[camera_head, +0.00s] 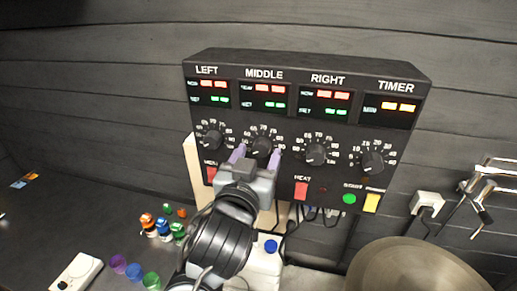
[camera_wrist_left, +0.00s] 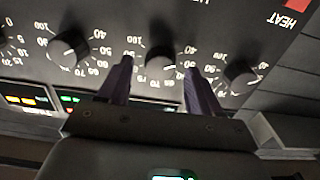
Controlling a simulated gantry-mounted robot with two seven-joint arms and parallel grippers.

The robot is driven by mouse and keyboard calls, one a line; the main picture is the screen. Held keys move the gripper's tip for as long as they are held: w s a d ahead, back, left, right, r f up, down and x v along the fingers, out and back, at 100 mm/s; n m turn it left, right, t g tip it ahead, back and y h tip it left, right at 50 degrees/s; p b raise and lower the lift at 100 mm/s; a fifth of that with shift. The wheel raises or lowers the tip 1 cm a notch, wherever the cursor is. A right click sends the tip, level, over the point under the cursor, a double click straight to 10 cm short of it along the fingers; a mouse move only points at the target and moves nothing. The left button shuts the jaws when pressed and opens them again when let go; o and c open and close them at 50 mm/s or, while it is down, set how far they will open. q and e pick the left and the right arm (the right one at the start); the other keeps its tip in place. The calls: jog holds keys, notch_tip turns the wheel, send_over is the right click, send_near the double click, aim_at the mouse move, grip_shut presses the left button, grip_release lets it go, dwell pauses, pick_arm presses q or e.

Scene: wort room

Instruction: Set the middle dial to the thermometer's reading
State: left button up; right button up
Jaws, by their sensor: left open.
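The middle dial (camera_head: 261,147) is a black knob with a pale pointer line and a white number scale, under the MIDDLE displays (camera_head: 264,96) on a dark control box (camera_head: 300,66). My left gripper (camera_head: 256,154) is open, with one purple finger on each side of this dial. In the left wrist view, upside down, the middle dial (camera_wrist_left: 160,60) lies between and just beyond the fingertips (camera_wrist_left: 158,68); I cannot tell whether they touch it. Red and green display digits are too small to read. I cannot make out a thermometer. My right gripper is not in view.
The left dial (camera_head: 212,140), right dial (camera_head: 316,154) and timer dial (camera_head: 372,162) flank it closely. Below are a red HEAT switch (camera_head: 301,191), green button (camera_head: 349,198) and yellow button (camera_head: 371,202). Small coloured bottles (camera_head: 163,227) stand lower left. A round metal lid (camera_head: 415,268) is lower right.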

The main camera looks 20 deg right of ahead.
pick_arm(q)
jog(key=shift+w+d, duration=0.3)
jog(key=shift+w, duration=0.15)
jog(key=shift+c, duration=0.5)
jog(key=c, duration=0.9)
jog(key=shift+c, duration=0.2)
